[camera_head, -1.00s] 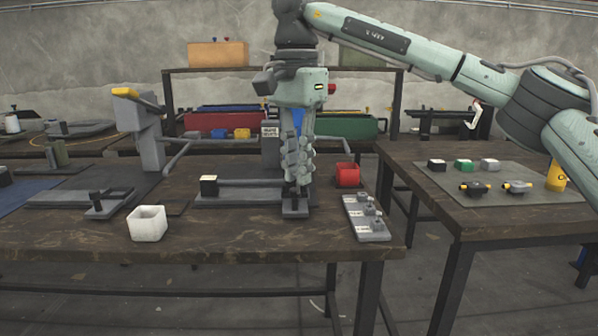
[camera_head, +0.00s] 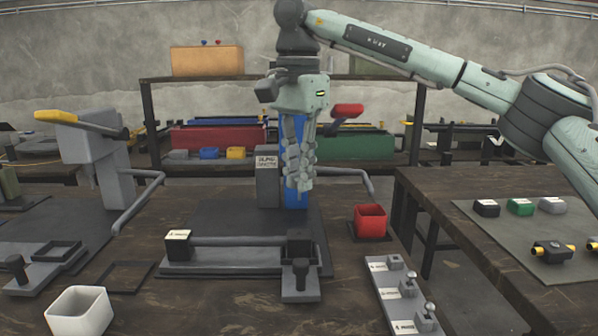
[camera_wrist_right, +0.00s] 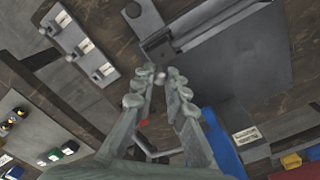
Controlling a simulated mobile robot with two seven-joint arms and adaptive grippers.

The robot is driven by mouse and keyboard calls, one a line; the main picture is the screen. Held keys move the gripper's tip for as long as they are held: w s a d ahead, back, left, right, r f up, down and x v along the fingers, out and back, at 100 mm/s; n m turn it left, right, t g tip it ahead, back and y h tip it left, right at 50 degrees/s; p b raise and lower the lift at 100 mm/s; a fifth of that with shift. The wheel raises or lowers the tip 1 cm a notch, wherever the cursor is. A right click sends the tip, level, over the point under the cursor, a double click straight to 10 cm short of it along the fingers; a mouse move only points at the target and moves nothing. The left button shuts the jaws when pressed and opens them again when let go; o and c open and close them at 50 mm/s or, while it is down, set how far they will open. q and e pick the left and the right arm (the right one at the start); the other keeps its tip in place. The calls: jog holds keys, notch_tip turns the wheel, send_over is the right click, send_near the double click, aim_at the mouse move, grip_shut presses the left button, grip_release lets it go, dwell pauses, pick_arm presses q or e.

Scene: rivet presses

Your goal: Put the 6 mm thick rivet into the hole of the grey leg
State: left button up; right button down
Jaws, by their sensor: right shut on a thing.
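My right gripper (camera_head: 300,187) hangs fingers down in front of the blue press column, above and behind the dark clamp block. In the right wrist view its fingertips (camera_wrist_right: 155,76) are closed together on a small pale round-headed rivet (camera_wrist_right: 161,77). The rivet is too small to make out in the head view. A long grey bar (camera_head: 235,242), likely the grey leg, lies on the dark press base, its right end at the dark clamp block (camera_head: 300,248). I cannot see its hole. A grey rivet tray (camera_head: 402,300) with white labels stands to the right. My left gripper is not in view.
A red open box (camera_head: 370,222) stands behind the tray. A white open box (camera_head: 80,311) is at the front left. A grey press with a yellow handle (camera_head: 85,122) stands at left. A right-hand table (camera_head: 450,193) holds small coloured blocks.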

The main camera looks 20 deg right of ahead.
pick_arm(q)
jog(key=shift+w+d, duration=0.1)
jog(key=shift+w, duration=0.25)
pick_arm(e)
jog(key=shift+w+d, duration=0.1)
jog(key=shift+w, duration=0.2)
jog(key=shift+r, duration=0.1)
jog(key=shift+f, duration=0.35)
jog(key=shift+f+b, duration=1.35)
jog(key=shift+f, duration=1.25)
pick_arm(q)
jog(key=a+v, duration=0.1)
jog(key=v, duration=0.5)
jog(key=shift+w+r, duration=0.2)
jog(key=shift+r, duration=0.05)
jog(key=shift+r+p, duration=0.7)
jog(key=shift+p, duration=0.05)
